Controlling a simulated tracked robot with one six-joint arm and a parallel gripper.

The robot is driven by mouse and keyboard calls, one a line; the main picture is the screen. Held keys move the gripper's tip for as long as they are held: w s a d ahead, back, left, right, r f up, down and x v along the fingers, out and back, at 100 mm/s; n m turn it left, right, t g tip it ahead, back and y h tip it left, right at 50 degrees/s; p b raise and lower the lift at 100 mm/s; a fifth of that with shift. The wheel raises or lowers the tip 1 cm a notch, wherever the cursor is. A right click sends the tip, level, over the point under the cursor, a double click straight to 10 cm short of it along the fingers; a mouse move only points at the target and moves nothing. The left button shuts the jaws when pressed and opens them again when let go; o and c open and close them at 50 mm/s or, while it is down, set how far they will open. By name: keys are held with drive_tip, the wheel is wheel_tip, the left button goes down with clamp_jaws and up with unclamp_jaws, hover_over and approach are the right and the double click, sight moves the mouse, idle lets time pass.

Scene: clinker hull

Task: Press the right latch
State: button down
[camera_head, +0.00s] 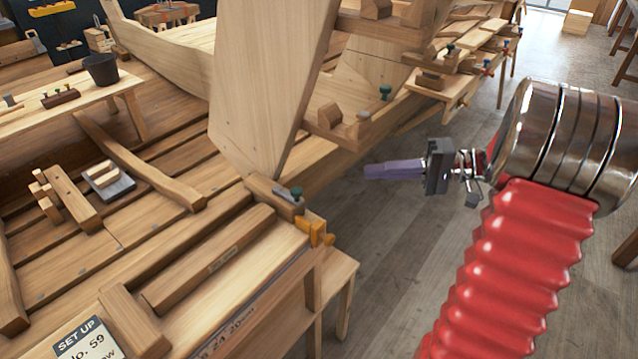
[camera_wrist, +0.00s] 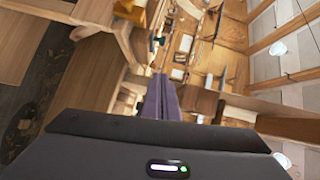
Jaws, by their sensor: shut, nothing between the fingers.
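My gripper (camera_head: 368,171) is in the head view, right of centre, over the grey floor beside the bench. Its purple fingers are shut together, empty, and point left. In the wrist view the shut fingers (camera_wrist: 161,90) point up the picture towards wooden parts. I cannot make out for certain which part is the right latch. An orange fitting (camera_head: 315,230) with a dark green knob (camera_head: 297,192) sits at the bench corner, left of and below my gripper, apart from it. Another green knob (camera_head: 385,92) stands on the wooden staging above my gripper.
A tall pale plank (camera_head: 265,85) rises beside the bench corner, left of my gripper. The wooden bench (camera_head: 225,262) carries bars, blocks and a "SET UP" card (camera_head: 88,340). The floor (camera_head: 385,270) below my gripper is clear.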

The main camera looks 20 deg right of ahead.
idle(0.3)
approach(287, 191)
wheel_tip(287, 191, up, 2)
drive_tip(key=a, duration=0.2)
drive_tip(key=shift+w+a+f, duration=0.1)
drive_tip(key=shift+w+a, duration=0.1)
drive_tip(key=shift+a, duration=0.25)
drive_tip(key=shift+a, duration=0.15)
idle(0.4)
